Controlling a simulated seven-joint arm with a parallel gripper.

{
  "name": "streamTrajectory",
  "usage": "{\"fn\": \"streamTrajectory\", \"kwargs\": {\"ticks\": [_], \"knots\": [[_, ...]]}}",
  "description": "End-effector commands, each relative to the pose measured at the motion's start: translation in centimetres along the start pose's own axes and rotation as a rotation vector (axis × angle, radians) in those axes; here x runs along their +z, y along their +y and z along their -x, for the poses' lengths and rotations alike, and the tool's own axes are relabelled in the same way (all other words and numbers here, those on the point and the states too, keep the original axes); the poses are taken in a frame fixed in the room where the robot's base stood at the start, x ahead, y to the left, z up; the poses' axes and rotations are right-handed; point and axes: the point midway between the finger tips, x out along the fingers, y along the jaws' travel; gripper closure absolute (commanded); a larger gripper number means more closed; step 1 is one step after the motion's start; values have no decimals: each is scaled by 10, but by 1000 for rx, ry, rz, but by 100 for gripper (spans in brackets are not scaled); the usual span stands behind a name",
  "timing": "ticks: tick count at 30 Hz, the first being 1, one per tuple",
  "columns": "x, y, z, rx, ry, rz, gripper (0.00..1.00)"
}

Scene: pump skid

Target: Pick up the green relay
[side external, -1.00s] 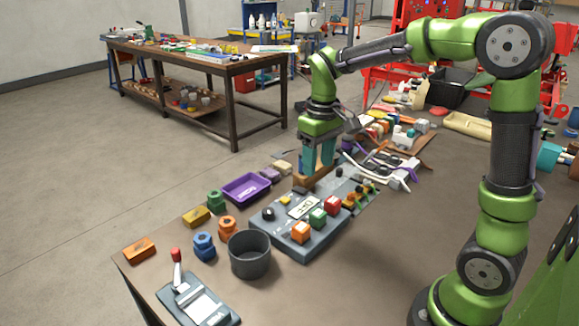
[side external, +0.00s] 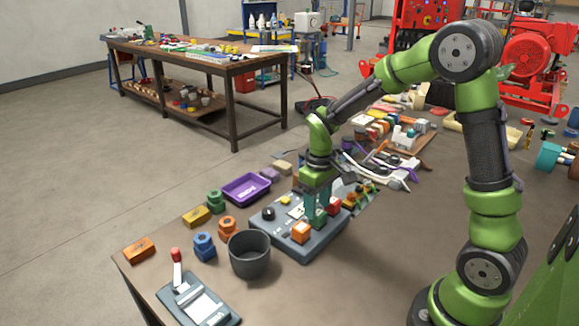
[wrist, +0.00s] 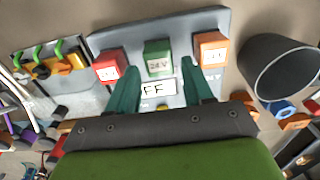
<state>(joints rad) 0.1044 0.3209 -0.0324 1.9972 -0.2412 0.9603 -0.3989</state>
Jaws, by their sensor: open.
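The green relay (wrist: 158,57) sits on a grey control panel (wrist: 150,30), between a red relay (wrist: 108,66) and an orange relay (wrist: 211,48). My gripper (wrist: 160,66) is open, with its teal fingers to either side of the green relay's near part in the wrist view. The fingers look empty, and I cannot tell whether they touch the relay. In the side view my gripper (side external: 316,212) is low over the panel (side external: 290,248), and its fingers largely hide the green relay.
In the side view the red relay (side external: 333,205) and orange relay (side external: 300,232) stand close to the fingers. A dark round bin (side external: 249,256) and a purple tray (side external: 246,188) are to the left. Cables and connectors (side external: 380,165) lie behind the panel.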

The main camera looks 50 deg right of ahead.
Motion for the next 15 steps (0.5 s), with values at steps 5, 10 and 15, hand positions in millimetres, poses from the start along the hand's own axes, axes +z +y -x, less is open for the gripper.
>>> {"fn": "streamTrajectory", "kwargs": {"ticks": [5,10,15], "knots": [[3,1,-29,-1,-5,0,49],[2,1,-40,0,-1,0,49],[2,1,-40,0,0,0,49]]}}
